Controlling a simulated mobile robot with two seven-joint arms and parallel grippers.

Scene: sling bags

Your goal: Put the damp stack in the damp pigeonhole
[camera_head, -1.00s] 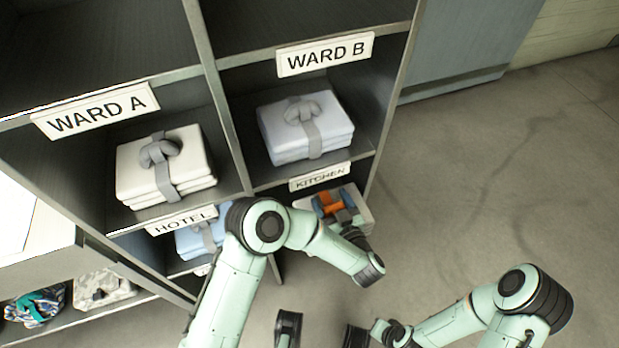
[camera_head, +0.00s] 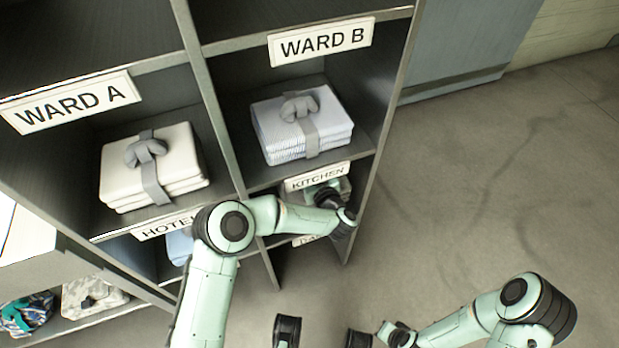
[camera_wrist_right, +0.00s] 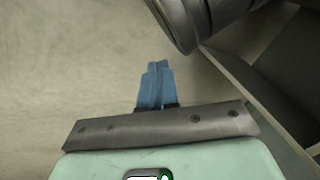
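A small label starting "DA" (camera_head: 307,240), partly hidden, marks the pigeonhole (camera_head: 300,265) below KITCHEN; it looks dark and empty where visible. No stack that I can name as the damp one shows now. My left arm crosses in front of the shelf, and its wrist (camera_head: 328,197) is at the KITCHEN opening. The left fingers and anything between them are hidden. My right gripper (camera_wrist_right: 157,68) shows blue fingers close together with nothing between them in the right wrist view. It hangs away from the shelf, over the floor.
A white strapped stack (camera_head: 152,170) sits under WARD A (camera_head: 70,103). A striped strapped stack (camera_head: 303,125) sits under WARD B (camera_head: 322,41). A blue stack (camera_head: 179,246) shows partly under HOTEL (camera_head: 165,224). Patterned bundles (camera_head: 92,296) lie on a low shelf at left.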

